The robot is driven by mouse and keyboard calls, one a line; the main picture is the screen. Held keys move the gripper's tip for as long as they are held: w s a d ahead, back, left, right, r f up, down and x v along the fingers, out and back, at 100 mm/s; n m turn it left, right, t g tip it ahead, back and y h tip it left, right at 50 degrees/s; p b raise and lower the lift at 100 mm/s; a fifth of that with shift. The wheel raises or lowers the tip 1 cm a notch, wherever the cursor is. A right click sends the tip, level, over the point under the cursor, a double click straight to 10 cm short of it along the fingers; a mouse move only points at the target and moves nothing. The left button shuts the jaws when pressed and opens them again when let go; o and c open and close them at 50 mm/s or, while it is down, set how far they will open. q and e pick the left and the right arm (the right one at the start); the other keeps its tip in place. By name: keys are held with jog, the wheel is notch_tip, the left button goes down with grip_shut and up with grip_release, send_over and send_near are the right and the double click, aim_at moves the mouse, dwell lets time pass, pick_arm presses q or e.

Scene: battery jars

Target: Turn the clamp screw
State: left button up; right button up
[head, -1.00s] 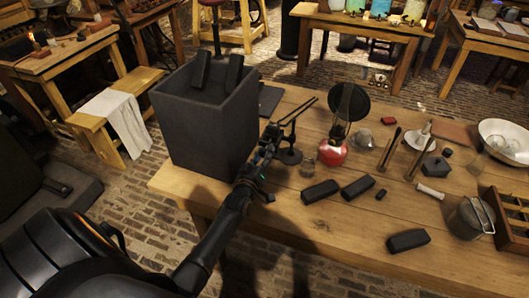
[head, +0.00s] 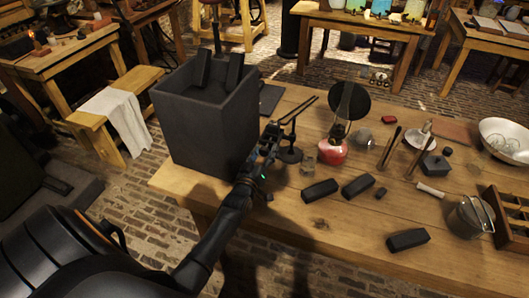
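A dark clamp stand (head: 290,154) with a round base stands on the wooden table, right of a large dark box. Its two-pronged clamp arm (head: 302,109) points up and to the right. My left gripper (head: 271,138) is at the near end of this clamp, beside the box. The clamp screw is too small and dark to make out. The fingers blend with the clamp, so I cannot tell whether they touch it or are closed. My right gripper is not in view.
The dark box (head: 208,126) stands close left of my gripper. A red spirit lamp (head: 333,152), a small glass jar (head: 308,165) and dark blocks (head: 320,190) lie to the right. The table's front edge (head: 230,212) is below my arm.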

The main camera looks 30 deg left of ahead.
pick_arm(q)
jog(key=v, duration=1.2)
jog(key=shift+f, duration=0.1)
dwell(0.4)
